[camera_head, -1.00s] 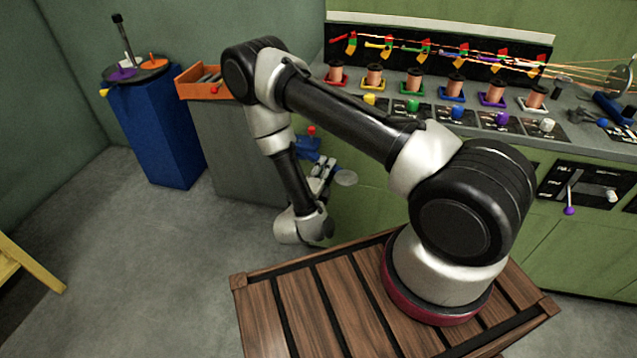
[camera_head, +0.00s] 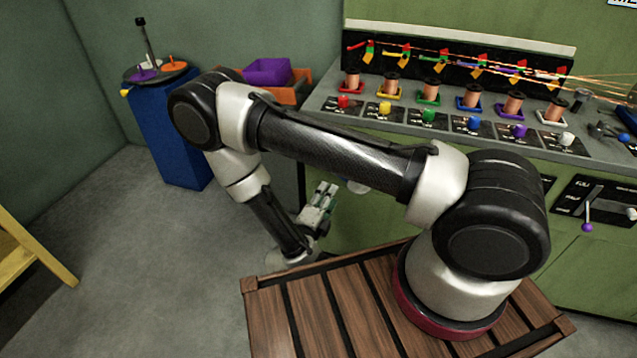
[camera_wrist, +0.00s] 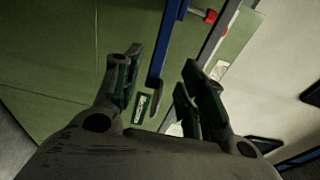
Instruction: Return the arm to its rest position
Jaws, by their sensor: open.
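My gripper (camera_head: 322,196) hangs low beside the wooden slatted platform that carries my arm, in front of the green cabinet (camera_head: 385,205). My arm folds up from its base, across to the left and down to the wrist. In the wrist view my gripper (camera_wrist: 155,90) is open, with a gap between its fingers and nothing held. Beyond the fingers are a green panel (camera_wrist: 60,60), a blue bar (camera_wrist: 168,45) and a red knob (camera_wrist: 210,16).
Copper spools (camera_head: 429,91) and coloured knobs line the counter (camera_head: 330,105). A lever with a purple knob (camera_head: 587,227) hangs on the cabinet front. A blue stand (camera_head: 165,130), an orange bin (camera_head: 300,85) and a purple bin (camera_head: 268,71) stand behind my arm.

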